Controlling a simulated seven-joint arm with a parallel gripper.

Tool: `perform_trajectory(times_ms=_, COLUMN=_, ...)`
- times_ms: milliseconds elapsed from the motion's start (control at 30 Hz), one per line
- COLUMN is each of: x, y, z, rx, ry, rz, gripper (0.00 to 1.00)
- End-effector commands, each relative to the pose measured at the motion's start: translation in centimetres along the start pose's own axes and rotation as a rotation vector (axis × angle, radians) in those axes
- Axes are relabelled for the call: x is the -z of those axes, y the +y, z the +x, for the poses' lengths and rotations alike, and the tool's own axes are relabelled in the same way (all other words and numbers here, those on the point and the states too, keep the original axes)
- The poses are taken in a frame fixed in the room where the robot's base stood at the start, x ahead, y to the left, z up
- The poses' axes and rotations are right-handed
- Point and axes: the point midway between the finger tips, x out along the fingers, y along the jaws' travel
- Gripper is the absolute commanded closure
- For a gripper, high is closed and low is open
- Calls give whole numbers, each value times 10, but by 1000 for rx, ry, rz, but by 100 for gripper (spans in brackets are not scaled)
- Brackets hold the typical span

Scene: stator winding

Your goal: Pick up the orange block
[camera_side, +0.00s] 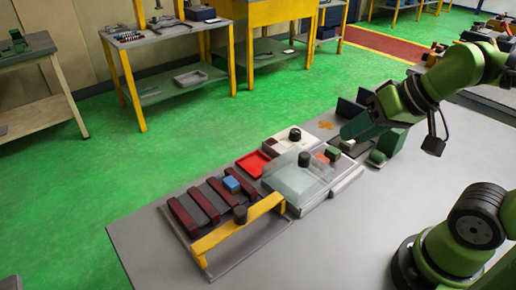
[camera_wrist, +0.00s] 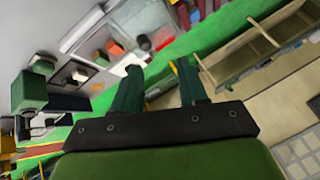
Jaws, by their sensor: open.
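My gripper (camera_side: 352,132) has green fingers and hangs over the far right part of the work table in the side view. In the wrist view its two fingers (camera_wrist: 158,68) stand apart with nothing between them. A small orange-red block (camera_side: 321,157) lies beside a green block (camera_side: 333,152), to the left of and below my gripper in the side view. A red-orange block (camera_wrist: 115,47) shows left of the fingers in the wrist view; I cannot tell if it is the same one. My gripper is apart from the block.
A clear cover (camera_side: 290,180) with a black knob stands left of the block. Farther left are a red tray (camera_side: 252,164), a blue block (camera_side: 231,184), dark red bars and a yellow handle (camera_side: 240,233). A flat orange patch (camera_side: 327,125) lies behind. The table's front is clear.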

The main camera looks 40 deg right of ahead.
Motion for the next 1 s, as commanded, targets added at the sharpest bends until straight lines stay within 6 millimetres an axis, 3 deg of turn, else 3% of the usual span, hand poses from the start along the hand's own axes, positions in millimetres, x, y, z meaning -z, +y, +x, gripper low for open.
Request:
perform_trajectory(times_ms=167, x=0, y=0, z=0, rx=0, ry=0, rz=0, gripper=56)
perform_trajectory(times_ms=367, x=0, y=0, z=0, rx=0, ry=0, rz=0, gripper=26)
perform_trajectory(times_ms=633, x=0, y=0, z=1, rx=-1, ry=-3, rz=0, gripper=26)
perform_trajectory(times_ms=767, x=0, y=3, z=12, rx=-20, ry=-51, rz=14, gripper=26)
perform_trajectory(times_ms=867, x=16, y=7, z=25, rx=-55, ry=-109, rz=48, gripper=26)
perform_trajectory(times_ms=1000, x=48, y=17, z=48, rx=-155, ry=-215, rz=227, gripper=26)
